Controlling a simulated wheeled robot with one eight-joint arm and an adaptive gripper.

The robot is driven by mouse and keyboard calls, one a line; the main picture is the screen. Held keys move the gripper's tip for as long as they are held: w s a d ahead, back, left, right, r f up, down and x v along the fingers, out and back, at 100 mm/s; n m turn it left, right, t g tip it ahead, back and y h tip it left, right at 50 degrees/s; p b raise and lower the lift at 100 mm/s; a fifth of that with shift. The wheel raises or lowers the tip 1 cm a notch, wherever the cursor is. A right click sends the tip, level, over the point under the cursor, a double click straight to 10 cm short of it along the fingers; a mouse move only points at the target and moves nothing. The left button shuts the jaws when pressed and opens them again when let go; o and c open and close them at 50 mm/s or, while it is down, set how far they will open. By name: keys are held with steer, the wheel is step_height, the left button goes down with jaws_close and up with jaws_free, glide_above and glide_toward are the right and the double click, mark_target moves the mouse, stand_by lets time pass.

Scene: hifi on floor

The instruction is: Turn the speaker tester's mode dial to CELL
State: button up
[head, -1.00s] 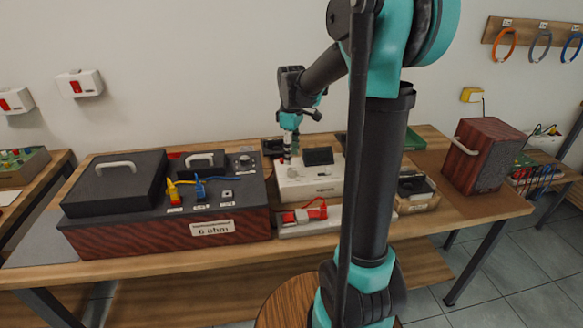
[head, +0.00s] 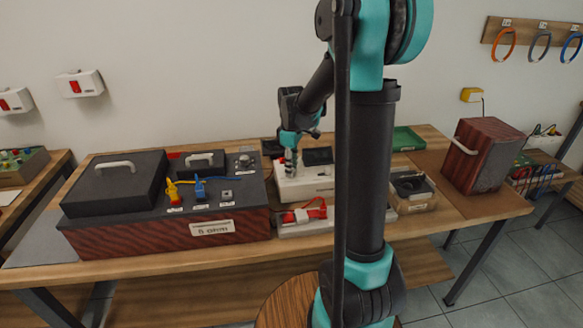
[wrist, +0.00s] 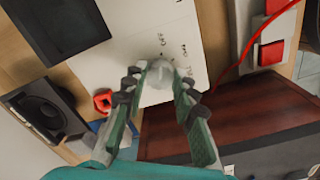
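The speaker tester is the white box (head: 312,187) with a black display on the bench, right of the large wooden speaker-load box. In the head view my gripper (head: 290,162) is at the tester's left part, and the dial is hidden there.
A black-topped wooden load box (head: 150,232) stands close on the left. A white strip with red switches (head: 305,214) lies in front of the tester. A red wire (wrist: 245,50) runs near the right finger. A dark speaker (wrist: 45,108) is close on the left in the wrist view.

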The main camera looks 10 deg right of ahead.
jaws_close()
steer(key=shift+m, duration=0.3)
steer(key=m, duration=1.2)
steer(key=shift+m, duration=2.5)
